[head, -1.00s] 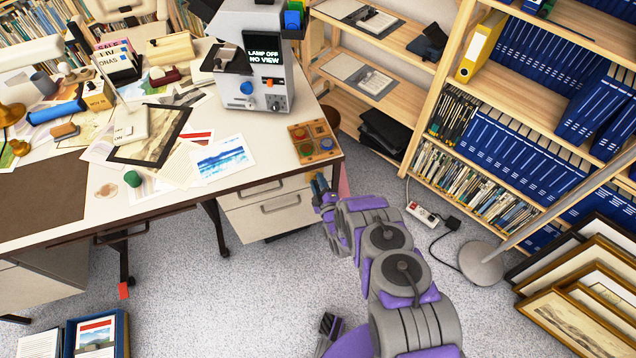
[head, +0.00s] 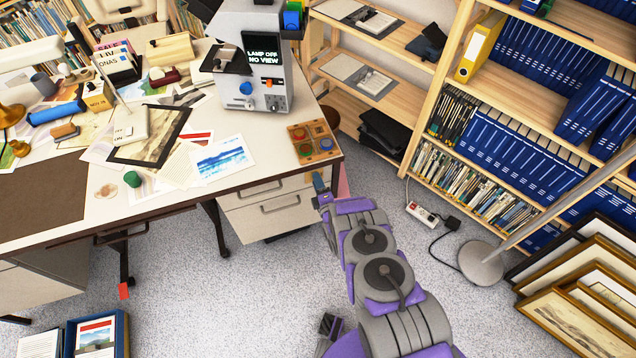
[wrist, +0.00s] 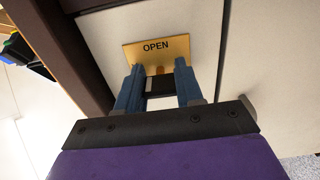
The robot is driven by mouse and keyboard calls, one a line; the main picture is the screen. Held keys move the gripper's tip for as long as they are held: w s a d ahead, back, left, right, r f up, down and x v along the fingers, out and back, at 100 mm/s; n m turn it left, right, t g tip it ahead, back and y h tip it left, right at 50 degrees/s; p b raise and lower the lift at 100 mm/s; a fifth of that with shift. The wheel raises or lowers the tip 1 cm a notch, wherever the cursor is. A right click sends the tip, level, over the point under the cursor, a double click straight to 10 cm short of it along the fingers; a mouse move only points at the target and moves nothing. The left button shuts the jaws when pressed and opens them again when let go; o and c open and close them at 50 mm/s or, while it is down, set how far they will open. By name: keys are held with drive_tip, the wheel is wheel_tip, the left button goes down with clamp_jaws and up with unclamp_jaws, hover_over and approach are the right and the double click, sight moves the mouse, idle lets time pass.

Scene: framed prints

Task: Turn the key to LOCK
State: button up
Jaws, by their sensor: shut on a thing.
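A brass plate marked OPEN (wrist: 156,47) is on the pale front of the desk drawer unit in the wrist view. No LOCK mark shows. In the head view my gripper (head: 320,184) is at the right end of the desk (head: 180,188), by the drawer unit (head: 268,208), and the plate is hidden.
A grey machine with a screen (head: 262,55) and a wooden tray of coloured buttons (head: 314,141) stand on the desk above my gripper. Shelves of blue binders (head: 505,140), a lamp base (head: 481,263) and framed prints (head: 580,290) are on the right.

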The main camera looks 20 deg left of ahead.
drive_tip(key=shift+s+a+f, duration=0.2)
drive_tip(key=shift+s+a, duration=0.05)
drive_tip(key=shift+s, duration=0.05)
drive_tip(key=o, duration=1)
drive_tip(key=shift+w+a, duration=0.1)
drive_tip(key=shift+o, duration=0.2)
drive_tip(key=shift+w+d, duration=0.1)
drive_tip(key=shift+d, duration=0.1)
drive_tip(key=shift+d, duration=0.1)
